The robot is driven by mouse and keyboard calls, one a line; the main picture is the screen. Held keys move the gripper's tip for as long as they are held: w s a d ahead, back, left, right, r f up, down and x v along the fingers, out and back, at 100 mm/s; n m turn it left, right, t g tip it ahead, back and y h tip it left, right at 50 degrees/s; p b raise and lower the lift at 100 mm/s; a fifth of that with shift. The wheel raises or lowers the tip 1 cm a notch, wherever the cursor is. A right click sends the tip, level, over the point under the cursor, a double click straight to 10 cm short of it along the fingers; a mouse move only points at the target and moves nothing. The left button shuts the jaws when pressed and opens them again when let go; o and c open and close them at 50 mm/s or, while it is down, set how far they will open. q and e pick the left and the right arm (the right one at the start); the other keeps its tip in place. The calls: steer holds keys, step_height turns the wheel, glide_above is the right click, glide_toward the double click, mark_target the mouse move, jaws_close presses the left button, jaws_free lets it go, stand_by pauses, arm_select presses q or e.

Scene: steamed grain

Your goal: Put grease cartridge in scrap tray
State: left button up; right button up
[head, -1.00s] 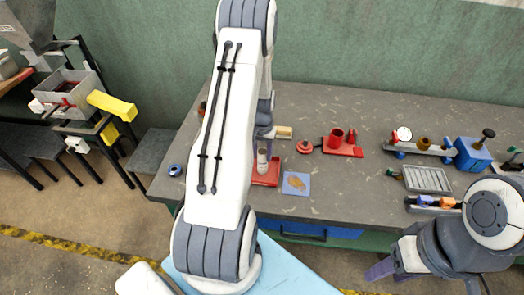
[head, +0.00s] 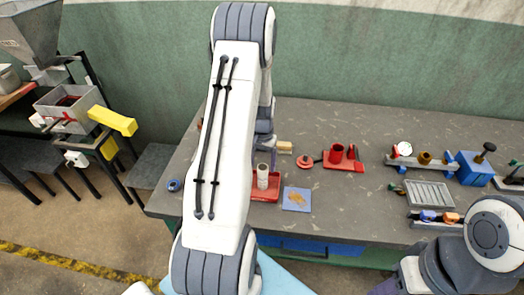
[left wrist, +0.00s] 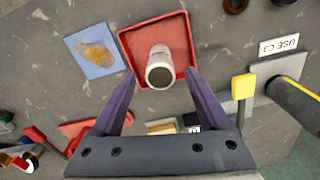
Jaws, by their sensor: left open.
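The grease cartridge (left wrist: 160,70) is a pale cylinder with a dark open end. It stands upright in the red scrap tray (left wrist: 179,31) and rises above the tray's rim. In the head view the cartridge (head: 263,176) stands in the tray (head: 270,195) beside my left arm. My left gripper (left wrist: 160,78) is open, its two purple fingers apart with nothing between the pads; the cartridge is just beyond the fingertips. In the head view my left arm hides part of this gripper. My right arm is at the lower right of the head view; its fingertips do not show.
A blue mat with a brown stain (head: 297,199) lies right of the tray. A red holder with a cup (head: 343,160) and a blue box (head: 474,169) stand farther right. A yellow-ended lever (left wrist: 243,87) is near the right finger. Bare bench lies between the mat and the grey rack (head: 429,193).

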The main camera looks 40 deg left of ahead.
arm_select(q)
step_height(320, 180, up, 9)
steer(key=b, duration=0.2)
steer(key=s+d+r+m, duration=0.1)
steer(key=d+r+m, duration=0.15)
steer(key=d, duration=0.75)
steer(key=s+d+r+m, duration=0.1)
steer(key=d+r+m, duration=0.15)
steer(key=d, duration=0.85)
steer(key=s+d+r+m, duration=0.1)
steer(key=s+d+m, duration=0.2)
steer(key=s+d, duration=0.4)
steer(key=s+d+r+m+h, duration=0.1)
steer(key=s+d+m, duration=0.2)
steer(key=s, duration=1)
steer(key=d, duration=0.3)
steer(key=shift+d+r, duration=0.35)
steer(key=shift+r, duration=0.05)
step_height(320, 180, down, 2)
steer(key=shift+f+b, duration=0.15)
steer(key=shift+b, duration=1.05)
